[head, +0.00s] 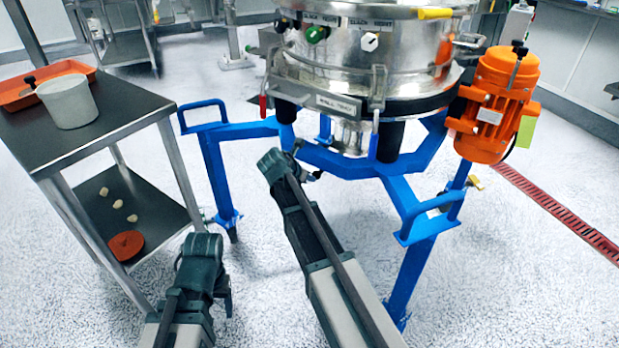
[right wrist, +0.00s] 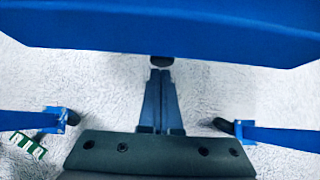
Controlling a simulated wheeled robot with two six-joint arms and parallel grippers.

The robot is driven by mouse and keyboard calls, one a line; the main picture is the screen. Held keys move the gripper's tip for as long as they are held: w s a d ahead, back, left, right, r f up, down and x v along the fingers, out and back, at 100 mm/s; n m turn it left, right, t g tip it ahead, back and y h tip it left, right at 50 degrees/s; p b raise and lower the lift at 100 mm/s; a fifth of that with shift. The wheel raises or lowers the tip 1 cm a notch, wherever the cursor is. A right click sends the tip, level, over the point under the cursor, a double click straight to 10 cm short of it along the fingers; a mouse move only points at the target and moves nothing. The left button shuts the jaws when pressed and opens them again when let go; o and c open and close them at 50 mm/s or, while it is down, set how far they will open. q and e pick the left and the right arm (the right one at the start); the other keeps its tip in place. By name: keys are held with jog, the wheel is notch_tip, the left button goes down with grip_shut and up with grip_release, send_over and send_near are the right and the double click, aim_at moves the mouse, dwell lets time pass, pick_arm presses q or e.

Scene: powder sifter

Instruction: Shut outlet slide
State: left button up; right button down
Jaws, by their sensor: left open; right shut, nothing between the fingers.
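The steel sifter (head: 375,60) stands on a blue frame (head: 345,163). Its steel outlet (head: 352,137) hangs underneath, partly behind the frame; the slide's position cannot be made out. My right gripper (head: 314,177) is at the frame, below and left of the outlet. In the right wrist view my right gripper (right wrist: 160,73) is shut and empty. A dark round knob (right wrist: 162,61) sits right at its fingertips, under a blue beam (right wrist: 160,30); I cannot tell if they touch. My left gripper (head: 226,285) is open, low on the left, away from the sifter, its fingers mostly hidden.
A steel table (head: 130,110) at the left bears a white container (head: 68,102) and an orange tray (head: 22,92). An orange motor (head: 500,100) hangs at the sifter's right. Blue frame legs (head: 410,265) stand around the outlet. The floor beyond is mostly clear.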

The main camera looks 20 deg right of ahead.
jog(key=s+a+f+p+v, duration=0.1)
jog(key=p+v, duration=0.6)
jog(key=v, duration=0.5)
jog(key=shift+a+f, duration=0.25)
jog(key=shift+a, duration=0.1)
